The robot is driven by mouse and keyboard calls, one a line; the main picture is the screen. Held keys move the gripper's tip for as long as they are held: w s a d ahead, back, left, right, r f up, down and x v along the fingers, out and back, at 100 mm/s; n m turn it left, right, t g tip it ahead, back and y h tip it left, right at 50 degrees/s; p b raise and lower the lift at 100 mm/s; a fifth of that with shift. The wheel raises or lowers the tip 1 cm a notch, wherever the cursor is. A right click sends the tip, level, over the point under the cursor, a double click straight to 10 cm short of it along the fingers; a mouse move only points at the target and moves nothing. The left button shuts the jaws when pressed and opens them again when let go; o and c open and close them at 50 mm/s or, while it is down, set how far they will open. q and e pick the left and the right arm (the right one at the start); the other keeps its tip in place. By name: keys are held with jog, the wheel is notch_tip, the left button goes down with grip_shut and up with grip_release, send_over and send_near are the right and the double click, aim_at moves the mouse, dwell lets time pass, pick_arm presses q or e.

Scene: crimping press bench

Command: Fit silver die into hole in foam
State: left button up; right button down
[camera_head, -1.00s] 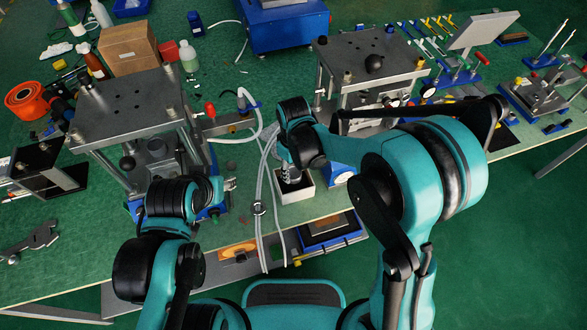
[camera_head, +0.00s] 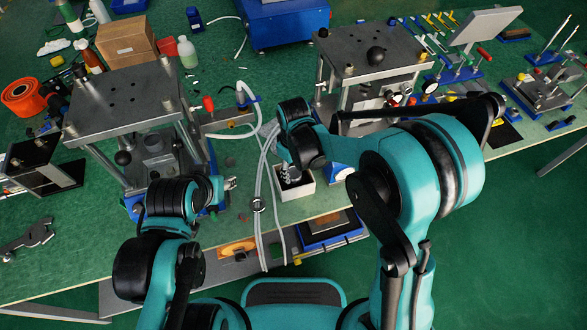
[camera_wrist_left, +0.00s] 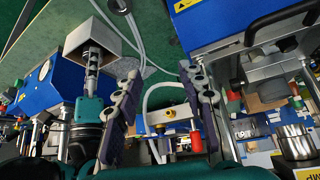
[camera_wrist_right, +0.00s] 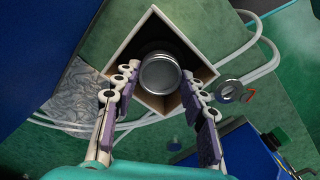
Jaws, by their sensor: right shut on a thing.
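The silver die (camera_wrist_right: 160,74) is a round metal cylinder, seen end-on in the right wrist view. My right gripper (camera_wrist_right: 159,78) is shut on it, with a finger on either side. The die is over the open white square box (camera_wrist_right: 126,45), whose inside looks dark and brown; the foam and its hole are not clearly visible. In the head view the right gripper (camera_head: 289,174) points down at the box (camera_head: 297,192). The left wrist view shows it at the box too (camera_wrist_left: 92,72). My left gripper (camera_wrist_left: 160,72) is open and empty, beside the left press.
White hoses (camera_head: 263,190) run just left of the box. A metal press (camera_head: 125,103) stands at the left and another (camera_head: 368,58) behind the box. A blue block (camera_head: 343,173) is close on the box's right. The bench's front edge is near.

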aim_at(294, 174)
jog(key=c, duration=0.8)
grip_release()
jog(key=shift+f, duration=0.1)
notch_tip(294, 174, up, 12)
jog(key=shift+r, duration=0.1)
